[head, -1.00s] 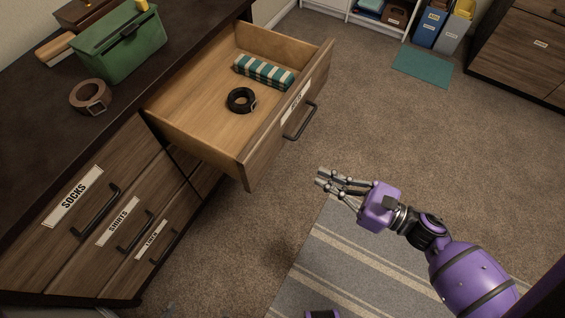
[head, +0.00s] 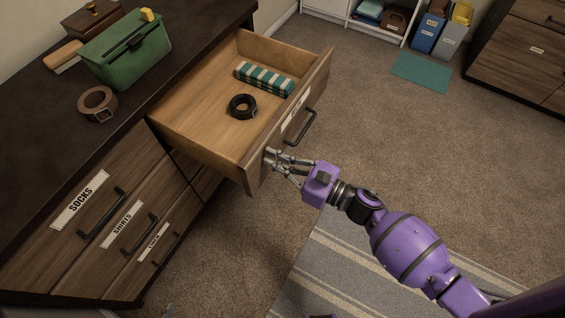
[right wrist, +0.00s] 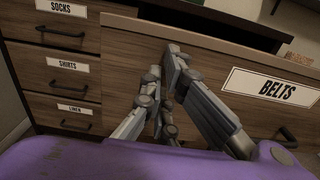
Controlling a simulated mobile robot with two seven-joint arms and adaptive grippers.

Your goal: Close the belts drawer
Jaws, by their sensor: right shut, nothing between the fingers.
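The belts drawer (head: 205,135) is pulled far out of the dark dresser in the head view. It holds a coiled black belt (head: 242,106) and a teal-and-white striped bundle (head: 264,78). Its front and the BELTS label (right wrist: 274,87) fill much of the right wrist view, with part of the handle (right wrist: 287,138) at lower right. My right gripper (head: 270,157) is shut and empty, with its fingertips at the near end of the drawer front. I cannot tell whether they touch it. It also shows in the right wrist view (right wrist: 164,62).
The socks (head: 100,215), shirts (head: 130,235) and linen (head: 160,250) drawers are shut. A green box (head: 125,50) and a coiled brown belt (head: 98,104) are on the dresser top. Carpet (head: 400,140) lies open to the right.

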